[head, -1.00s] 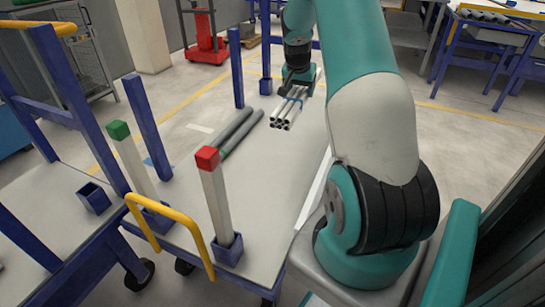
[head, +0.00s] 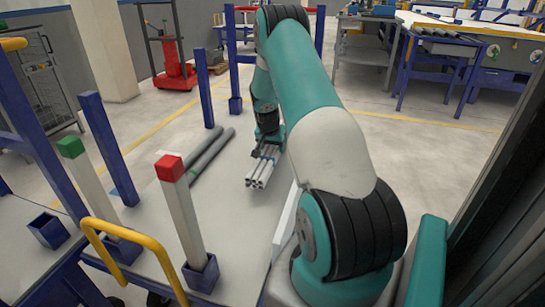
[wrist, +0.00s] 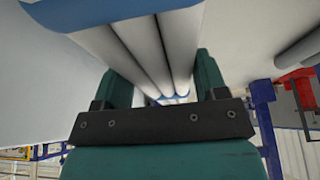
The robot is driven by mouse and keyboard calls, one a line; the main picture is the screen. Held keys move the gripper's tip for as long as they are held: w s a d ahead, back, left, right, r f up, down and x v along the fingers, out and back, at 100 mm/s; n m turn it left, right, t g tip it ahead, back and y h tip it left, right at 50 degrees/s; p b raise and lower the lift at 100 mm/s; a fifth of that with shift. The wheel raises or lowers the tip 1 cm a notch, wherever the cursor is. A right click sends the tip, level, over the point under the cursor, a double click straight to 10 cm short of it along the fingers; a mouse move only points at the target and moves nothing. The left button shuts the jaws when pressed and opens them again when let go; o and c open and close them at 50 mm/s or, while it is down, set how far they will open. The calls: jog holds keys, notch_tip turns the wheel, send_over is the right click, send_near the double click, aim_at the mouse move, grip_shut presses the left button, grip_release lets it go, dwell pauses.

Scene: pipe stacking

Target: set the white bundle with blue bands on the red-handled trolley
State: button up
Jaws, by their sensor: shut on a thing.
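The white bundle (head: 259,172) is several white pipes with blue bands. My gripper (head: 268,140) is shut on it, over the right part of a pale flatbed trolley deck (head: 222,222). I cannot tell whether the bundle touches the deck. In the wrist view the white pipes (wrist: 140,45) run between the two fingers of my gripper (wrist: 160,85), with a blue band near the top left. The near trolley has a yellow handle (head: 125,232) and a post with a red cap (head: 169,168); I see no red handle on it.
Two grey pipes (head: 211,155) lie on the deck left of the bundle. Blue posts (head: 204,90) stand at the deck's edges. A red lift truck (head: 178,72) and workbenches (head: 440,75) are farther back.

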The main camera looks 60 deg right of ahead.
notch_tip(320, 180, down, 4)
jog(key=shift+r+b, duration=0.15)
jog(key=shift+b, duration=0.3)
jog(key=o, duration=1.1)
jog(key=shift+o, duration=0.2)
jog(key=p+v, duration=0.3)
jog(key=v, duration=0.9)
jog(key=shift+p, duration=0.4)
jog(key=shift+r, duration=0.15)
